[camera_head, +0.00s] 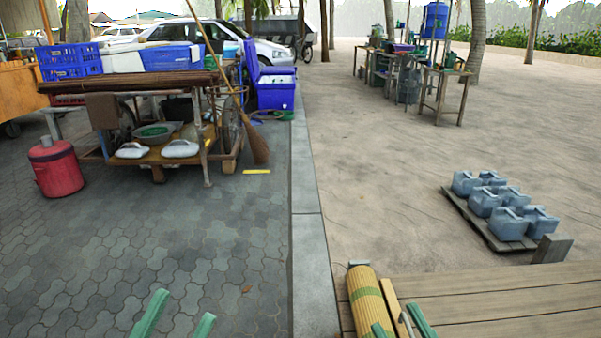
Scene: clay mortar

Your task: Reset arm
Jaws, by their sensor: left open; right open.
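My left gripper (186,304) shows at the bottom left as two green fingers, spread apart and empty over the grey paving. My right gripper (394,316) shows at the bottom, right of the middle. Its two green fingertips are apart, in front of a rolled yellow mat (361,285) and a light wooden piece (393,299). A small metallic piece (404,322) shows between its fingers; I cannot tell what it is or whether it is touched. Most of both arms is out of view. I cannot make out a clay mortar.
A wooden deck (500,300) fills the bottom right. Several blue-grey jugs (508,224) stand on a low pallet (460,207) beyond it. A cart with a broom (258,143), a red canister (55,168) and a blue cooler (276,94) are at the back left. The paving in front is clear.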

